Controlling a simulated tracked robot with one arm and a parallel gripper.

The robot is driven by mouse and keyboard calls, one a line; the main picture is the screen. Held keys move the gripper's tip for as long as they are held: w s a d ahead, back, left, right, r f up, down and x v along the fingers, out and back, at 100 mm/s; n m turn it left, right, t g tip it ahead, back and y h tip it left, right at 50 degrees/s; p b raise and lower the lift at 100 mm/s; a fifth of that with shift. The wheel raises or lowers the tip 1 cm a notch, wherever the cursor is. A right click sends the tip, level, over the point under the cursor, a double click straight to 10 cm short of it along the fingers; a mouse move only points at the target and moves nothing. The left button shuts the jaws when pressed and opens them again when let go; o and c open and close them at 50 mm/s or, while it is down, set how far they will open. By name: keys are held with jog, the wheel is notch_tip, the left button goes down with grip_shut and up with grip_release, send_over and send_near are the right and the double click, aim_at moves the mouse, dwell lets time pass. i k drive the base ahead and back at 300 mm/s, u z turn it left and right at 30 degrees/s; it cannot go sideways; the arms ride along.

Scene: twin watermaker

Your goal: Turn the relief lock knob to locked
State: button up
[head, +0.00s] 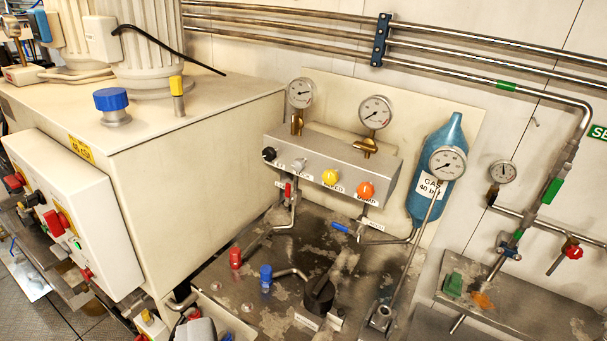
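A metal valve block (320,150) on the back wall carries a row of knobs. They are a black knob (269,154), a pale grey knob (299,164), a yellow knob (330,177) and an orange knob (366,189). Small labels sit by them, too small to read. A larger black knob (318,295) stands on the worn metal bench, with a label plate (307,322) before it, also unreadable. I cannot tell which one is the relief lock knob or how it is set.
A blue gas bottle (432,175) and several gauges are beside the block. A slanted metal rod (412,250) rises from the bench (220,285). A red cap (235,258) and a blue cap (265,275) stand there. A large cream cabinet (200,165) fills the left.

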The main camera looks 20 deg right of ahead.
aim_at(298, 165)
jog(key=z, duration=0.3)
jog(key=i, duration=1.3)
jog(key=z, duration=0.3)
